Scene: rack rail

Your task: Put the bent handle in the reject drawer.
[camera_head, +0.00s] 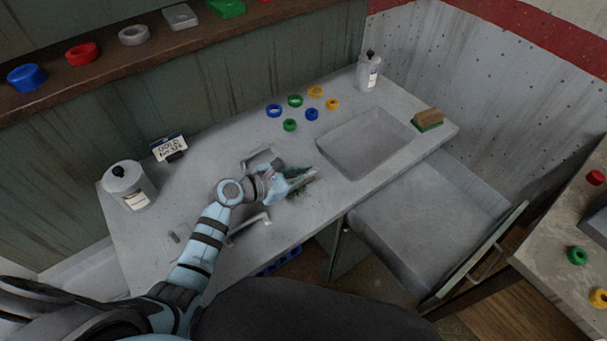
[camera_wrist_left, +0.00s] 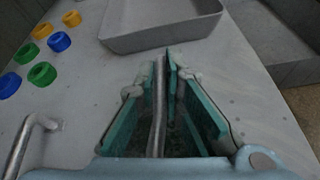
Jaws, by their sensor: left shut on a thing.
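My left gripper (camera_head: 308,174) is over the counter, between the loose handles and the grey tray. It is shut on a thin metal handle, whose grey rod (camera_wrist_left: 158,105) shows between the teal fingers in the left wrist view and looks slightly curved. Much of it is hidden by the fingers. Another grey handle (camera_head: 262,156) lies on the counter behind the gripper; it also shows in the left wrist view (camera_wrist_left: 32,138). A further grey handle (camera_head: 248,228) lies nearer the front edge. A drawer (camera_head: 430,205) stands pulled open at the right and looks empty. My right gripper is out of view.
A shallow grey tray (camera_head: 365,168) is right of the gripper, with a brush (camera_head: 428,119) beyond it. Several coloured rings (camera_head: 295,101) lie behind. White canisters (camera_head: 130,186) (camera_head: 369,72) stand at the left and back. A small sign (camera_head: 169,146) stands at the left rear.

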